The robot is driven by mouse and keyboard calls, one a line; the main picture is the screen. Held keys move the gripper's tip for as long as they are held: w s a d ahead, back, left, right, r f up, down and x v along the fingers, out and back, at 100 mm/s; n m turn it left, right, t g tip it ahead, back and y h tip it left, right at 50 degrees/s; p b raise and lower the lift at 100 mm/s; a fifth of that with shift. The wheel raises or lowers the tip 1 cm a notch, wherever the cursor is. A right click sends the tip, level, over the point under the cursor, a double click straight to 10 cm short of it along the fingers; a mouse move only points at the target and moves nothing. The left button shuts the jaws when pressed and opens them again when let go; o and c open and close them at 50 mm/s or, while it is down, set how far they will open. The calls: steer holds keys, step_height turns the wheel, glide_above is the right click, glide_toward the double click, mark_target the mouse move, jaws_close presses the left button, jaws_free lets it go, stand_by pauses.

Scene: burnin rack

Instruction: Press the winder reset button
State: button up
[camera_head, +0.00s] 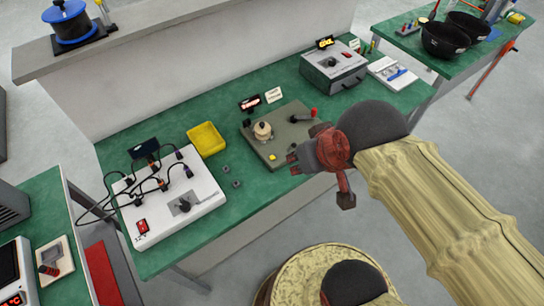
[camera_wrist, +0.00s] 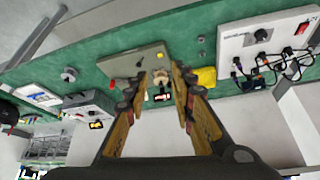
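The winder is an olive-grey plate (camera_head: 287,139) on the green bench in the head view. It carries a cream spool (camera_head: 263,131), a lever with a red knob (camera_head: 313,112) and a small yellow button-like square (camera_head: 273,157) near its front edge. My gripper (camera_head: 297,158) appears just right of the yellow square, apparently above the bench. In the wrist view my gripper (camera_wrist: 160,82) is open and empty, its two fingers spread. The plate (camera_wrist: 138,62) lies beyond them, with the spool (camera_wrist: 160,75) between the fingertips. No button label is readable.
A yellow bin (camera_head: 206,139) and a white box with cables (camera_head: 172,200) stand left of the winder. Small signs (camera_head: 250,103) stand behind it. A grey box (camera_head: 333,67) stands at the back right. Two loose grey nuts (camera_head: 225,170) lie near the bin.

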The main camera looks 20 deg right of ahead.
jaws_close()
stand_by(1.4)
